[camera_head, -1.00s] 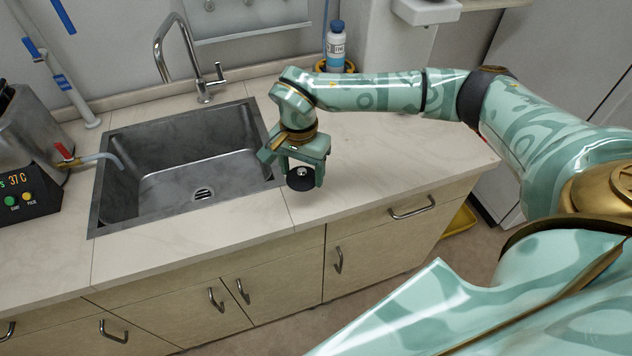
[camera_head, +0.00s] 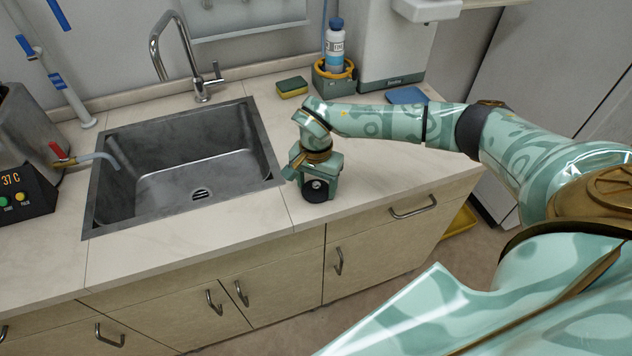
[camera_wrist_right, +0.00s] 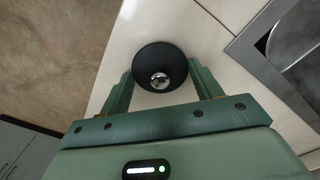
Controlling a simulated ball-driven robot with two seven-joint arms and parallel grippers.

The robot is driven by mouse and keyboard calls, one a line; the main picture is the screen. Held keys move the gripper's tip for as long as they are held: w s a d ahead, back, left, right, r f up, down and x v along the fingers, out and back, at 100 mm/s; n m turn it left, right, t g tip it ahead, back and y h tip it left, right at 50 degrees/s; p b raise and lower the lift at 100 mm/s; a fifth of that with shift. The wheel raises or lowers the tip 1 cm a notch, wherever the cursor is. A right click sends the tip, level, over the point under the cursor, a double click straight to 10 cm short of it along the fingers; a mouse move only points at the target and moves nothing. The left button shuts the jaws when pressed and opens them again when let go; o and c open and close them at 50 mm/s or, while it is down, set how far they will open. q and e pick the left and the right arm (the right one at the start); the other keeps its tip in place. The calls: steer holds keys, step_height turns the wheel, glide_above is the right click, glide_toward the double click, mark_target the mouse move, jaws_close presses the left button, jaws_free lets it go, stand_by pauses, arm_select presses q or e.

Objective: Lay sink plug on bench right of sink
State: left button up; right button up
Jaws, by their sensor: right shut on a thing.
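The sink plug (camera_head: 316,187) is a round black disc with a small metal knob on top. My right gripper (camera_head: 318,192) is shut on it, at the bench top just right of the sink (camera_head: 190,165). In the right wrist view the plug (camera_wrist_right: 160,68) sits between the two green fingers of the gripper (camera_wrist_right: 160,85), with the pale bench behind it. I cannot tell whether the plug touches the bench. The sink is an empty steel basin with its drain open. My left gripper is not in view.
A green and yellow sponge (camera_head: 292,87) and a blue-capped bottle (camera_head: 335,48) in a holder stand behind the arm. A blue cloth or pad (camera_head: 407,95) lies further right. The tap (camera_head: 181,55) rises behind the sink. The bench (camera_head: 390,185) is clear to the right.

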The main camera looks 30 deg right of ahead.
mark_target(316, 184)
steer(key=o, duration=1)
step_height(316, 184, up, 12)
steer(key=shift+r+p, duration=0.15)
steer(key=shift+p, duration=0.95)
steer(key=shift+w, duration=0.1)
